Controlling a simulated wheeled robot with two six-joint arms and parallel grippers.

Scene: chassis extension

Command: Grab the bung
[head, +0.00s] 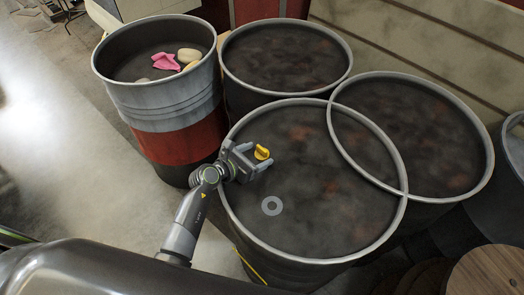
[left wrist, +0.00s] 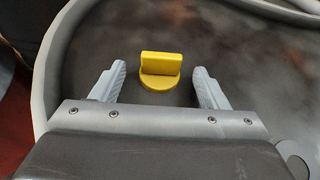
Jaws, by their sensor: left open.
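The bung is a small yellow plug with a flat upright grip (head: 262,152), on or just above the dark top of the front drum (head: 300,200). In the left wrist view the bung (left wrist: 161,70) lies between and slightly beyond the tips of my left gripper (left wrist: 160,78). The left gripper (head: 256,161) is open, its fingers on either side of the bung with gaps and not touching it. A grey ring (head: 272,206) lies on the same drum top, nearer the front. My right gripper is not in view.
More drums stand close behind (head: 286,55) and to the right (head: 415,130). A grey and red drum (head: 165,100) at the left has pink (head: 165,61) and beige items in its top. Round brown wooden pieces (head: 487,272) are at the lower right. Open floor lies at the left.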

